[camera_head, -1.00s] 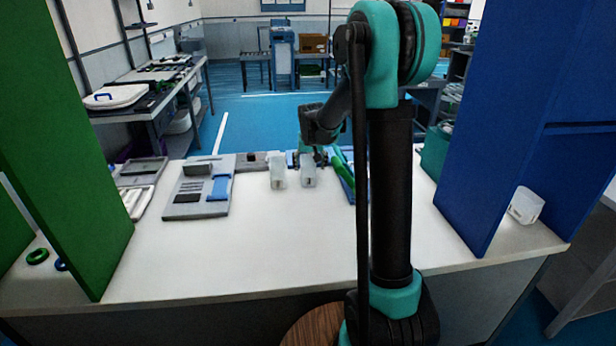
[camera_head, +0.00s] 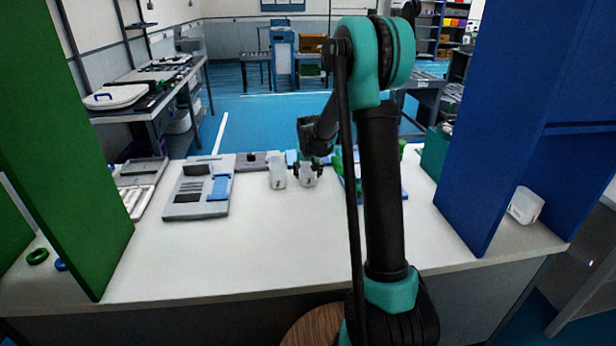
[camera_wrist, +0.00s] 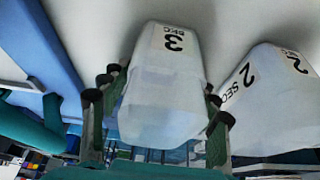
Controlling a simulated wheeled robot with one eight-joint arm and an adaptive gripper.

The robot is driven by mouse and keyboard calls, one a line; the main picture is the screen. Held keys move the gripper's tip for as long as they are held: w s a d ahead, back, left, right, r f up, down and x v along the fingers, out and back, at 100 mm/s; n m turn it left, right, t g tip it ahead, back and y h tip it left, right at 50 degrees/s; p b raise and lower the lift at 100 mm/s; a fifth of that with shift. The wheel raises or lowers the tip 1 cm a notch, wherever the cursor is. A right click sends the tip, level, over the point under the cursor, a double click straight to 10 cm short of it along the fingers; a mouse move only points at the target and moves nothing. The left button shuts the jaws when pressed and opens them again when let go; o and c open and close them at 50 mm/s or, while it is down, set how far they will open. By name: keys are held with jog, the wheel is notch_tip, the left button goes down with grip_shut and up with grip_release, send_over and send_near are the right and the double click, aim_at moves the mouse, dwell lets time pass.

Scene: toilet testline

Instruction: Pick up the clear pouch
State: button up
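Two translucent whitish pouch-like containers stand side by side near the back of the table. The right one (camera_head: 309,181) is labelled "3 SEC" and fills the middle of the wrist view (camera_wrist: 165,85). The left one (camera_head: 277,180) is labelled "2 SEC" and shows at the right of the wrist view (camera_wrist: 265,110). My gripper (camera_head: 308,166) is at the top of the "3 SEC" container. In the wrist view my gripper (camera_wrist: 158,98) is open, with fingers on both sides of that container; whether they touch it is unclear.
A grey board with a blue part (camera_head: 203,190) lies left of the containers. A blue tray (camera_head: 390,192) with green items, partly hidden by my arm, lies to the right. A green panel (camera_head: 70,150) and a blue panel (camera_head: 510,120) flank the table. The front of the table is clear.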

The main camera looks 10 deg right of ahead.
jog(key=c, duration=0.6)
jog(key=shift+r, duration=0.1)
